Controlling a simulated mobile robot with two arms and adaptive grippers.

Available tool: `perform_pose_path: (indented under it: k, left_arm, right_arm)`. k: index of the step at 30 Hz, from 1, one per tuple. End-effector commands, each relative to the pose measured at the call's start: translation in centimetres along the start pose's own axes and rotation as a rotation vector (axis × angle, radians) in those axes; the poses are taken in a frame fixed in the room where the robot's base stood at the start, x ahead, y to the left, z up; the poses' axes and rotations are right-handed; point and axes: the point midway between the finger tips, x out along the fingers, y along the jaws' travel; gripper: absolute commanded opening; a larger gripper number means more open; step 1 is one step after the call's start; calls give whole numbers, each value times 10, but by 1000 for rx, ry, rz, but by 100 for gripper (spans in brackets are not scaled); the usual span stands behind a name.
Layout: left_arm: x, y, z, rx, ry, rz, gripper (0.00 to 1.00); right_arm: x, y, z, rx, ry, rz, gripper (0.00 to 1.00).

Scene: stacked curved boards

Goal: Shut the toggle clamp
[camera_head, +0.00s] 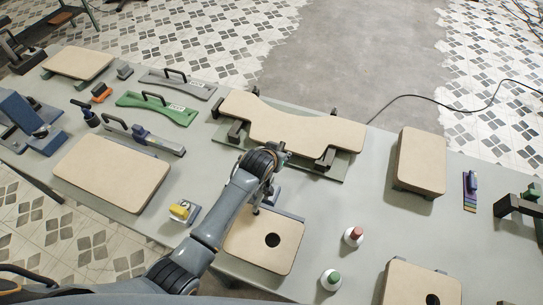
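A curved tan board (290,128) lies on a green-grey base plate (222,136), with dark clamp-like blocks (326,158) along its near edge and more at its ends. I cannot tell which of these is the toggle clamp, or whether its lever is up or down. My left arm reaches in from the lower left. Its dark wrist is in front of the fixture's near edge, and my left gripper (277,165) is small and mostly hidden there. I cannot see whether it touches a clamp. My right gripper is not in view.
A tan board with a round hole (265,242) lies below my wrist. A yellow-topped tool (180,211), a red-topped bottle (353,235) and a green-topped bottle (331,279) stand nearby. A raised tan block (420,160) is to the right. Grey table (380,215) shows between them.

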Motion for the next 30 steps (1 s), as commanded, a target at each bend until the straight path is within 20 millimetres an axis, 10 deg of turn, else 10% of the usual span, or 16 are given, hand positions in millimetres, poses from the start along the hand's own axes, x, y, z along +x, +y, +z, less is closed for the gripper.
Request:
perform_pose_path:
  k: [18, 30]
  left_arm:
    - [-61, 0, 0, 0, 1, 0, 42]
    - [-67, 0, 0, 1, 1, 0, 42]
  right_arm:
    - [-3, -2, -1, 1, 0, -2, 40]
    - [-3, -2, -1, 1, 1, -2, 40]
